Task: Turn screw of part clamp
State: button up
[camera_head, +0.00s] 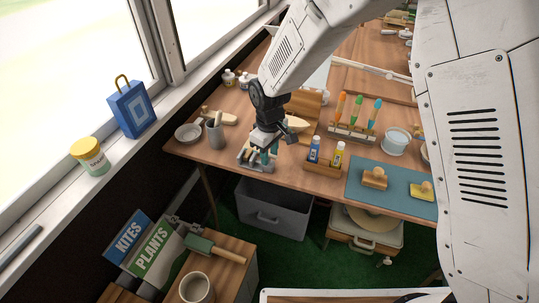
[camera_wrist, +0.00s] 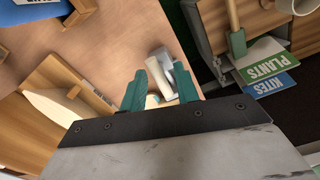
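The part clamp (camera_head: 246,153) is a grey metal piece near the table's front edge, partly hidden by my gripper in the head view. In the wrist view a grey and white piece, which looks like the clamp (camera_wrist: 165,62), shows beyond and between my fingertips. My gripper (camera_head: 264,157) points down at the clamp with its two teal fingers. In the wrist view my gripper (camera_wrist: 161,88) is open with a gap between the fingers. I cannot tell whether a finger touches the clamp, and I cannot make out its screw clearly.
A wooden boat-like piece (camera_head: 298,124) lies behind and right. A wooden tray with two small bottles (camera_head: 322,168) stands to the right. A grey bin (camera_head: 272,212) is below the table edge.

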jog(key=shift+f, duration=0.55)
grip_shut()
dwell(0.9)
grip_release()
jog(key=shift+r, duration=3.95)
jog(key=shift+d, duration=0.1)
